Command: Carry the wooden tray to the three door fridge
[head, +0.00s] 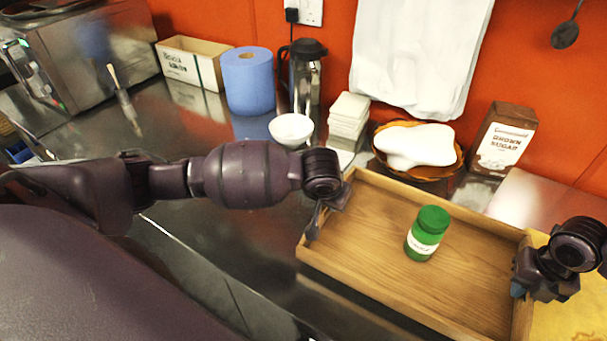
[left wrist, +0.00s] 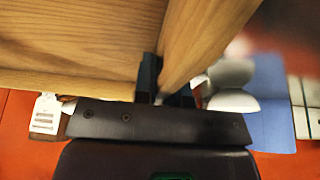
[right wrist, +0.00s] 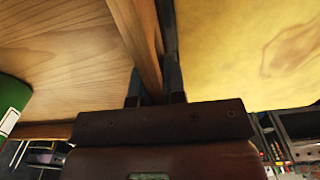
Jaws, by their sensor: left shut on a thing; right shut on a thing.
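The wooden tray (head: 375,262) is at the right of the head view, over the steel counter, with a green-lidded jar (head: 428,233) standing upright in it. My left gripper (head: 318,215) is shut on the tray's left end wall, which also shows between its fingers in the left wrist view (left wrist: 190,45). My right gripper (head: 520,285) is shut on the right end wall, seen between its fingers in the right wrist view (right wrist: 138,40). The jar shows partly at the left edge of the right wrist view (right wrist: 10,100). The three door fridge is not recognisable in any view.
Behind the tray stand a bread basket (head: 420,147), brown sugar box (head: 503,140), white stack (head: 348,115), bowl (head: 291,130), flask (head: 304,78) and blue roll (head: 247,82). A yellow board (head: 570,315) lies right of the tray. The counter left of the tray is mostly clear.

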